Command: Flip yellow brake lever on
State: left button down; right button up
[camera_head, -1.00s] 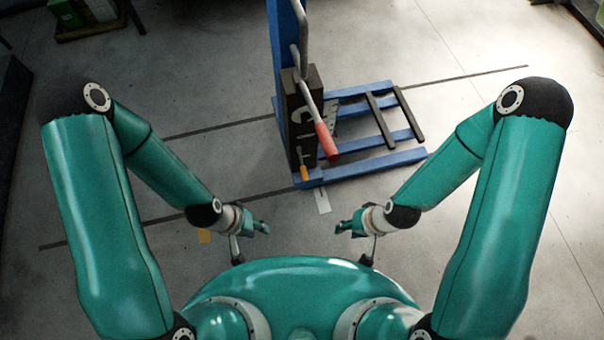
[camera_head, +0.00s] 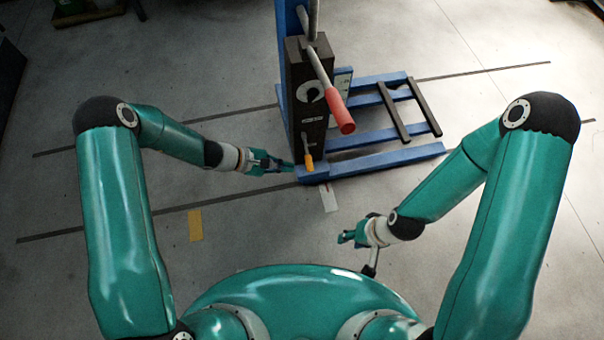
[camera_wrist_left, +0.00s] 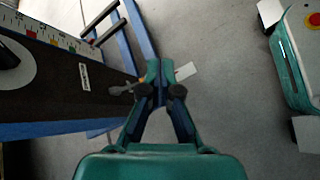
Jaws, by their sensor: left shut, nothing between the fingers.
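The yellow brake lever (camera_head: 308,161) is a small yellow-orange handle low on the dark panel (camera_head: 310,90) of the blue stand. In the left wrist view a grey shank (camera_wrist_left: 120,90) runs from the panel to the fingertips, and the fingers hide most of the yellow part. My left gripper (camera_head: 290,166) is shut and empty, just left of the lever in the head view. I cannot tell whether it touches the lever. My right gripper (camera_head: 342,238) is below and right of the stand, apart from it; its jaw opening is too small to judge.
A long lever with a red grip (camera_head: 340,112) juts forward above the yellow lever. The stand's blue base (camera_head: 390,160) with dark bars (camera_head: 395,110) extends right. A yellow floor mark (camera_head: 195,225) and a white one (camera_head: 328,197) lie on clear floor.

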aim_at(309, 163)
pick_arm(q)
jog(key=w+a+f+n+t+b, duration=0.2)
jog(key=w+f+b, duration=0.2)
jog(key=f+b, duration=0.4)
jog(key=w+a+f+n+t+b, duration=0.2)
jog(key=w+f+b, duration=0.3)
jog(key=f+b, duration=0.4)
notch_tip(309, 163, down, 4)
jog(key=shift+a+r, duration=0.1)
jog(key=shift+a, duration=0.1)
jog(key=shift+w, duration=0.1)
jog(key=b+x, duration=0.4)
jog(key=x, duration=0.6)
jog(key=shift+s+d+r, duration=0.2)
jog(key=shift+s+r, duration=0.05)
jog(key=shift+r, duration=0.35)
jog(key=shift+s+d+r, duration=0.2)
jog(key=shift+d+r, duration=0.05)
jog(key=shift+r, duration=0.35)
jog(key=shift+s+d+r, duration=0.2)
jog(key=shift+s+r, duration=0.05)
jog(key=shift+r, duration=0.4)
jog(key=shift+a, duration=0.15)
